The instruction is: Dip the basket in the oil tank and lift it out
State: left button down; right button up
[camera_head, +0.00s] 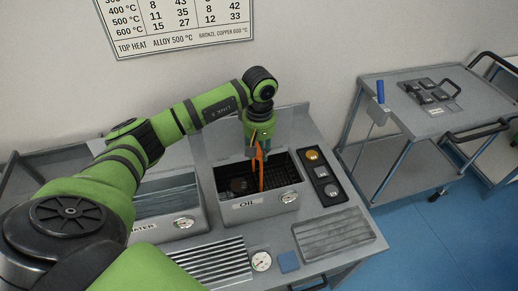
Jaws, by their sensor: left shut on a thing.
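The oil tank (265,205) is a grey open box labelled OIL with a dial on its front, standing on the grey bench. My left gripper (259,150) points down above the tank's back part and is shut on the orange handle (259,172) of the basket. The handle reaches down into the tank opening. The dark basket (286,172) seems to be inside the tank, but it blends with the dark interior. I cannot tell how deep it sits or whether it touches the bottom. My right gripper is not in view.
A water tank (165,200) stands left of the oil tank, partly behind my left arm. A panel with round buttons (322,172) is on the right. A trolley (400,100) stands right.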

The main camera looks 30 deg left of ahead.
pick_arm(q)
jog(key=shift+r, duration=0.3)
jog(key=shift+r+p, duration=0.35)
jog(key=shift+r, duration=0.3)
jog(key=shift+f, duration=0.15)
jog(key=shift+f+b, duration=0.8)
jog(key=shift+b, duration=0.15)
jog(key=shift+r, duration=0.2)
jog(key=shift+r+p, duration=0.5)
jog(key=shift+r, duration=0.25)
jog(key=shift+f, duration=0.1)
